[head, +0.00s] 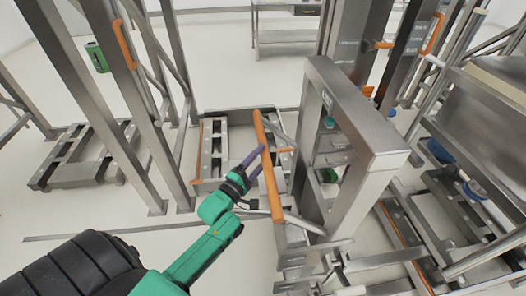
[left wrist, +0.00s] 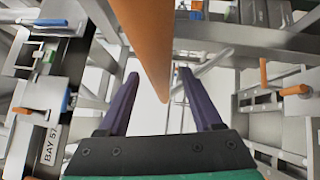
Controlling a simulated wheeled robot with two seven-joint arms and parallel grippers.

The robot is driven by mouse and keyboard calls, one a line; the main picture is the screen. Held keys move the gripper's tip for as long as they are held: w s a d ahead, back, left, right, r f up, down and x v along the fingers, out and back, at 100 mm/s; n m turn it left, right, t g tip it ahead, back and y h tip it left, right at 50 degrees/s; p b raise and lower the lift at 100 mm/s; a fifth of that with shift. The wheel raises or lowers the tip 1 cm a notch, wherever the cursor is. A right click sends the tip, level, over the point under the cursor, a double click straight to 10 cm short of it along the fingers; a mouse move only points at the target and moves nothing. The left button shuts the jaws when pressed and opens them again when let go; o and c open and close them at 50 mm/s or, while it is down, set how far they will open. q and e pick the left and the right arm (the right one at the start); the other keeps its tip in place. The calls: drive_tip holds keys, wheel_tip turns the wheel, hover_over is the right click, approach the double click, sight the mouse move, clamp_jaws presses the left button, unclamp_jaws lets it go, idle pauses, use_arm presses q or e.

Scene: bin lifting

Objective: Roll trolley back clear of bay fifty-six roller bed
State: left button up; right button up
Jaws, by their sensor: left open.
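A long orange handle bar (head: 268,165) slants in front of a grey metal frame (head: 375,135), which looks like the trolley. My left gripper (head: 255,161) is at the bar's left side, with its purple fingers pointing up toward it. In the left wrist view the orange bar (left wrist: 150,40) runs down between the two spread fingers of my left gripper (left wrist: 158,75), and neither finger visibly closes on it. The bay fifty-six roller bed cannot be told apart by a readable label. My right gripper is not seen.
Metal posts with an orange grip (head: 125,44) stand at left. A stainless rack (head: 490,125) fills the right. A "BAY 57" plate (left wrist: 50,145) shows in the left wrist view. The floor at lower left is partly open.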

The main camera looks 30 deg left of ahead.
use_arm(q)
drive_tip(key=shift+w+d+r, duration=0.1)
drive_tip(key=shift+w+d, duration=0.05)
drive_tip(key=shift+w, duration=0.3)
drive_tip(key=shift+w+d+r, duration=0.1)
drive_tip(key=shift+w+d, duration=0.05)
drive_tip(key=shift+w, duration=0.25)
drive_tip(key=shift+a, duration=0.1)
clamp_jaws()
idle(0.6)
